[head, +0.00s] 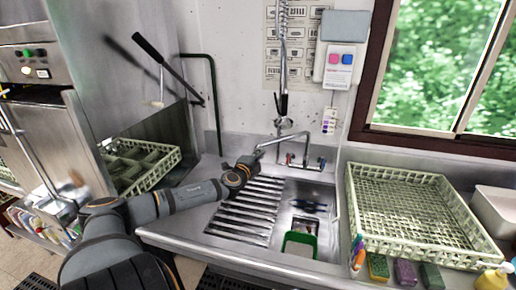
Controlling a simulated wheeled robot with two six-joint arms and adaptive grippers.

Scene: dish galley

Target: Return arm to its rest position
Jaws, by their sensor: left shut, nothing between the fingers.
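My left arm (180,197) comes in from the left and reaches across the steel draining area. My left gripper (256,156) is at the far end of it, small in the picture, shut and empty. It is close to the outer end of the silver tap spout (280,140); I cannot tell whether they touch. My right gripper is not in view.
A ribbed drainboard (245,212) lies below the gripper, beside a sink (318,222) holding dark utensils and a green-rimmed container (300,244). An empty pale rack (412,212) stands right. Another rack (140,163) sits in the dishwasher opening at left. A spray hose (283,60) hangs above.

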